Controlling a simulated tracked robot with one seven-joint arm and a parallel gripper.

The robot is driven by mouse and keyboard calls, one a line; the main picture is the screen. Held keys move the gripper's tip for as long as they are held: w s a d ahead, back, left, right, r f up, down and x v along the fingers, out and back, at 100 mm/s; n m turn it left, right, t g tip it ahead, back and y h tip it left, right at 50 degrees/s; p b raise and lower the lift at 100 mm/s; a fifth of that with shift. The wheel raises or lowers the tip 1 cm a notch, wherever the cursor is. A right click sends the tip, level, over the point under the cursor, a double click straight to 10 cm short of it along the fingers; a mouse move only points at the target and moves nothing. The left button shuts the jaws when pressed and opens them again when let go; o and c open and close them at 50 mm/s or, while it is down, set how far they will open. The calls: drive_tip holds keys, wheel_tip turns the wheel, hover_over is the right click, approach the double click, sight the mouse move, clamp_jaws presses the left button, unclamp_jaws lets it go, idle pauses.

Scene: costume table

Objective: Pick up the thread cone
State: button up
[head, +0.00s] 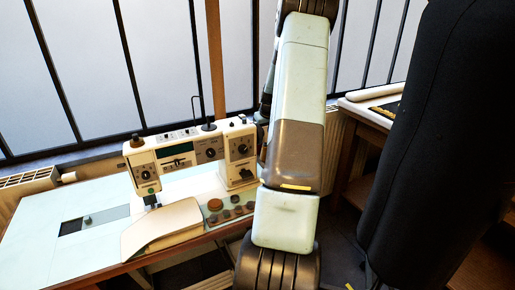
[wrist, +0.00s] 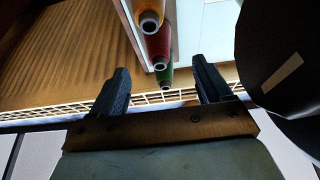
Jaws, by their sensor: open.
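Three thread cones show in the wrist view: a yellow-orange one (wrist: 147,10) at the top, a red one (wrist: 156,40) below it and a green one (wrist: 162,72) lowest. Their pale, hollow ends face my camera, and the upper one runs out of the picture. My gripper (wrist: 161,67) is open, with nothing between its dark fingers touching them that I can see. The green cone appears between the fingertips in the picture; I cannot tell how far beyond them it is. In the head view, no thread cone shows and my gripper is not visible.
In the head view, a cream sewing machine (head: 188,160) stands on a pale table (head: 40,222). A black upholstered-looking form (head: 430,130) rises at the right, before another table (head: 365,115). Barred windows line the back.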

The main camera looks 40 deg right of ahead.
drive_tip(key=x, duration=1.1)
drive_tip(key=shift+w+d, duration=0.1)
drive_tip(key=shift+d, duration=0.05)
drive_tip(key=shift+c, duration=0.2)
drive_tip(key=c, duration=1.1)
drive_tip(key=shift+r, duration=0.15)
wheel_tip(320, 180, up, 18)
drive_tip(key=shift+f, duration=0.1)
